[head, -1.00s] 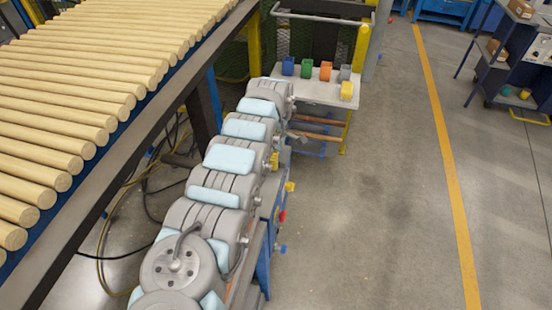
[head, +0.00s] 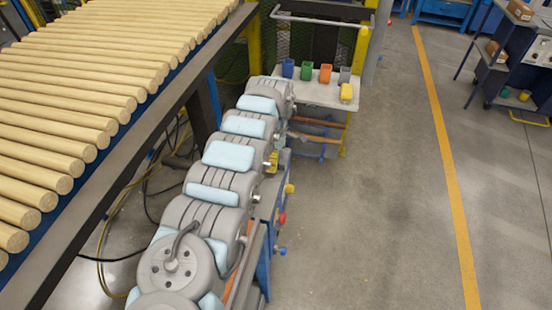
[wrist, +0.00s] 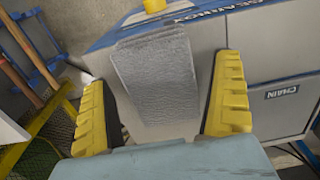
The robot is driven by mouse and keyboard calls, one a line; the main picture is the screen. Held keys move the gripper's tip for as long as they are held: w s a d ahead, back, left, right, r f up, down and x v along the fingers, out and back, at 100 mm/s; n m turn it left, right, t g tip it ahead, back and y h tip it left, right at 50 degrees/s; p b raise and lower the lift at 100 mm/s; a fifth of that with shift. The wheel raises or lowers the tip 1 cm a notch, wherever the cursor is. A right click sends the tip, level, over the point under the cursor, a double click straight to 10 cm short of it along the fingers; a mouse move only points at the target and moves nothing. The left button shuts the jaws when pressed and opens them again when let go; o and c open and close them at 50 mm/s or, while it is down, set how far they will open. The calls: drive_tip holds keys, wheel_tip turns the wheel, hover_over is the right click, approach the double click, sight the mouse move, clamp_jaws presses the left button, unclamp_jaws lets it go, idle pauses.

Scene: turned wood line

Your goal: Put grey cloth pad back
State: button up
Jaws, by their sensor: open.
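In the wrist view, the grey cloth pad (wrist: 158,78) is a flat, textured rectangle. It lies against the pale grey face of a cabinet (wrist: 206,38) with a blue, lettered upper edge. My gripper (wrist: 163,70) is open, with one yellow finger on each side of the pad. In the head view my arm hides the pad and the fingers.
A yellow knob (wrist: 153,5) sits above the pad. A small table (head: 325,95) with several coloured bins stands beyond my arm.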

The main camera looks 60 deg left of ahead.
wheel_tip(320, 180, up, 11)
drive_tip(key=p, duration=0.3)
idle(0.9)
